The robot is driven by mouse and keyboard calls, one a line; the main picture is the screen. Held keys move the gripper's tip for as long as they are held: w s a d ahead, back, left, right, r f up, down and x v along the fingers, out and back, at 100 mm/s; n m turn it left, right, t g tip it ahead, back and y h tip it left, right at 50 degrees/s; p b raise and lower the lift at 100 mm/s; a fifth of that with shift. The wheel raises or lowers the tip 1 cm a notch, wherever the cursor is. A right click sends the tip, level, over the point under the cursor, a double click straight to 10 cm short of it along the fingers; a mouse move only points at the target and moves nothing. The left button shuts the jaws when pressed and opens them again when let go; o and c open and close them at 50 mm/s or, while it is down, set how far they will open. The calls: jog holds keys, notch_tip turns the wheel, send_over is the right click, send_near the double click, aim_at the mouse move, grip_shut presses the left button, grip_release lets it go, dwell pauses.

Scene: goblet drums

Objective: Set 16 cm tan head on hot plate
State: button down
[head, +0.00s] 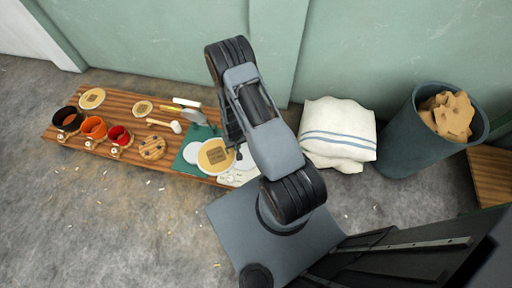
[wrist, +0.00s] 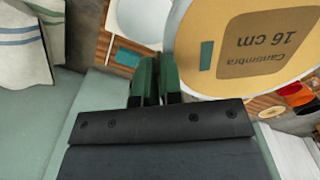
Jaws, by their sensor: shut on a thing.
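In the head view the head hangs over the right part of the bench. I cannot tell whether this white disc is the hot plate.
The slatted wooden bench (head: 85,111) also holds black, orange and red drums (head: 93,127), other heads (head: 92,98), a mallet (head: 174,127) and a round wooden piece (head: 152,147). A white cloth stack (head: 338,130) and a grey bin (head: 405,140) stand to the right.

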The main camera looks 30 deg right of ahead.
jog(key=w+d+f+m+b, duration=0.1)
jog(key=d+f+m+b, duration=0.1)
jog(key=d+f+b, duration=0.3)
jog(key=w+d+f+m+b, duration=0.1)
jog(key=d+f+m+b, duration=0.2)
jog(key=f+b, duration=0.8)
jog(key=d+f+m+b, duration=0.2)
jog(key=d+f+b, duration=0.5)
jog(key=f, duration=0.9)
jog(key=shift+w+f+m+b, duration=0.2)
jog(key=shift+w+m+b, duration=0.2)
jog(key=shift+b, duration=0.3)
jog(key=shift+f+b, duration=0.55)
jog(key=shift+f, duration=0.05)
jog(key=shift+f+b, duration=0.2)
jog(key=shift+b, duration=0.3)
jog(key=c, duration=1.2)
grip_release()
jog(key=shift+r, duration=0.1)
notch_tip(320, 180, up, 14)
jog(key=p, duration=0.4)
jog(key=shift+f+p, duration=0.2)
jog(key=shift+p, duration=0.1)
